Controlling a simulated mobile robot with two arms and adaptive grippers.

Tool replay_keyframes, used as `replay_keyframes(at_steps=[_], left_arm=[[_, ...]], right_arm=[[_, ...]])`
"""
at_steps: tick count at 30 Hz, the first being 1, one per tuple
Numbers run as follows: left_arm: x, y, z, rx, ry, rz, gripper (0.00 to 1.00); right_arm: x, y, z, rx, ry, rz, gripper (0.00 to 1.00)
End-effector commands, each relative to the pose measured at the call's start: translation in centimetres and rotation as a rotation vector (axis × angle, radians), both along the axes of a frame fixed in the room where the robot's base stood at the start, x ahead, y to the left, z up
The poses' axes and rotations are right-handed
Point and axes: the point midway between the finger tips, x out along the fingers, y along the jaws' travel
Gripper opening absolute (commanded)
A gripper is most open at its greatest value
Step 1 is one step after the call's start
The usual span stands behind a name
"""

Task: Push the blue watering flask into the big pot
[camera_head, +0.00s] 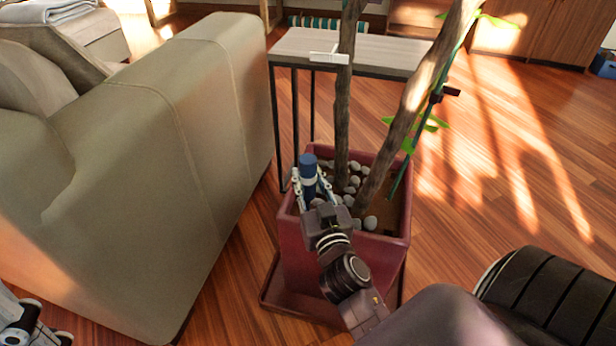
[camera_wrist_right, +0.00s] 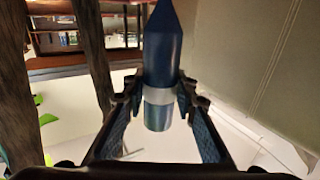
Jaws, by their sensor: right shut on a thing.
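The blue watering flask (camera_head: 308,165) is held between the fingers of my right gripper (camera_head: 312,188), over the left inner side of the big dark-red pot (camera_head: 386,262). In the right wrist view, the flask (camera_wrist_right: 162,50) has a dark blue body with a pointed end, a pale band and a lighter end section. My right gripper (camera_wrist_right: 160,100) has a finger on each side near the band. The head view hides the flask's lower part, so I cannot tell whether it touches the pebbles. My left gripper (camera_head: 22,325) is partly visible at the lower left corner.
Two plant trunks (camera_head: 344,110) rise from the pot, with pebbles (camera_head: 370,222) around them. A thin green stem stands at the right. A beige sofa (camera_head: 165,140) is close on the left, and a side table (camera_head: 385,57) behind. A dark ribbed seat (camera_head: 550,295) is at lower right.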

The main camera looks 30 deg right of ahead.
Motion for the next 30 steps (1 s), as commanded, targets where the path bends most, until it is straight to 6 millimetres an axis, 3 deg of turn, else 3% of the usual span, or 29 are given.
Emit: replay_keyframes(at_steps=[12,30], left_arm=[[0.0,0.0,-1.2,0.000,-0.001,0.000,1.00],[0.3,-0.2,-0.5,0.005,-0.055,0.003,1.00]], right_arm=[[0.0,0.0,-1.4,0.001,-0.001,0.000,0.01],[0.0,0.0,-3.2,0.000,-0.001,0.000,0.01]])
